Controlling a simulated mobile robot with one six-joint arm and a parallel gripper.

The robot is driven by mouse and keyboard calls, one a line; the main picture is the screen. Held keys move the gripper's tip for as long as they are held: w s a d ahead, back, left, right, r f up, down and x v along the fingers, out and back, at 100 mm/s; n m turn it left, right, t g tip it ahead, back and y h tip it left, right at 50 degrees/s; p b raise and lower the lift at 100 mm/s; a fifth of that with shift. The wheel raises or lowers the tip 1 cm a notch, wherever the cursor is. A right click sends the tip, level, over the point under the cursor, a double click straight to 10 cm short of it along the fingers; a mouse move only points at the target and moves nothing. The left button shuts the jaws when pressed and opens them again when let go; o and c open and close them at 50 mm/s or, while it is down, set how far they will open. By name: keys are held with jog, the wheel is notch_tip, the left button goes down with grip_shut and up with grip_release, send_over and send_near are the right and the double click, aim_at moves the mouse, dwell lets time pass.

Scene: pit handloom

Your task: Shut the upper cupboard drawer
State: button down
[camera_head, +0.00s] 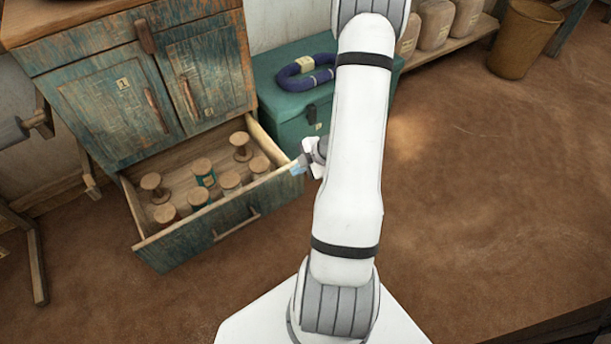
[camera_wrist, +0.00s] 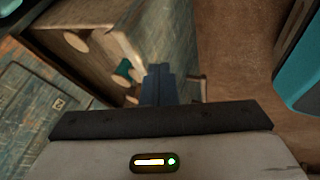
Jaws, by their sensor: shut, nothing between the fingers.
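The worn blue-green cupboard (camera_head: 107,90) stands at the upper left. A band (camera_head: 85,45) runs across it under its wooden top, and no gap shows there. Below its two doors, one drawer (camera_head: 215,226) is pulled far out, with several wooden spools (camera_head: 229,180) inside. My gripper (camera_head: 298,169) is shut and empty at the right front corner of this open drawer. In the wrist view the closed fingers (camera_wrist: 160,84) point toward the drawer's side wall (camera_wrist: 126,50). I cannot tell whether they touch it.
A teal chest (camera_head: 284,112) with a blue yarn ring (camera_head: 305,73) on it stands right of the cupboard. A wooden stand (camera_head: 34,250) is at the left. A basket (camera_head: 524,38) is at the back right. The brown floor (camera_head: 480,160) at the right is clear.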

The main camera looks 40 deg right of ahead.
jog(key=shift+w, duration=0.25)
